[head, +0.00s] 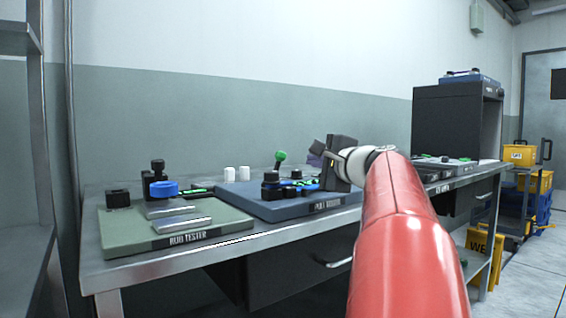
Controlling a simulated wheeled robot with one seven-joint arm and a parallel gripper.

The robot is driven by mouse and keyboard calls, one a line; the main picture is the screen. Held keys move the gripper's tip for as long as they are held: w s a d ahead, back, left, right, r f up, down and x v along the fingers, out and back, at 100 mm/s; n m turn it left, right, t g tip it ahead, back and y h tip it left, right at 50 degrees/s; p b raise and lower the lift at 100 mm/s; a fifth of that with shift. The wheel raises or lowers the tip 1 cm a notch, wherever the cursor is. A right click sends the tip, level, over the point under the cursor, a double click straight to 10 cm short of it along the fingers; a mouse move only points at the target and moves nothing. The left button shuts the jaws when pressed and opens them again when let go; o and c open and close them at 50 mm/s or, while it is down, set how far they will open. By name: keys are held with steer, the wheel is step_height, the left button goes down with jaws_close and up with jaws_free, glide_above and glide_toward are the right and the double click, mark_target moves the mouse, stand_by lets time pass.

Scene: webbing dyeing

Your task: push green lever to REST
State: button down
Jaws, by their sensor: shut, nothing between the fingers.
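The green lever (280,157) is a green-knobbed handle standing up at the back of the blue-grey tester (290,209) in the middle of the bench. It leans slightly to the right. No REST marking is readable. My gripper (316,154) is at the end of my red arm, to the right of the lever knob, with a gap between them in the picture. Its fingers point left and are small and partly hidden by its dark body. It is shut and empty. My gripper covers the right part of the tester.
The green rub tester (125,235) with a blue knob (163,188) is at the left of the metal bench (140,270). Two white cylinders (237,174) stand behind. A dark cabinet (440,125) and another device (445,166) are at the right. Yellow bins (520,154) are beyond.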

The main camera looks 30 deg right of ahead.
mark_target(276, 167)
steer(key=shift+s, duration=0.1)
steer(key=w, duration=0.3)
steer(key=w+p, duration=0.1)
steer(key=w, duration=0.2)
steer(key=w+d, duration=0.1)
steer(key=w, duration=0.3)
steer(key=shift+f, duration=0.1)
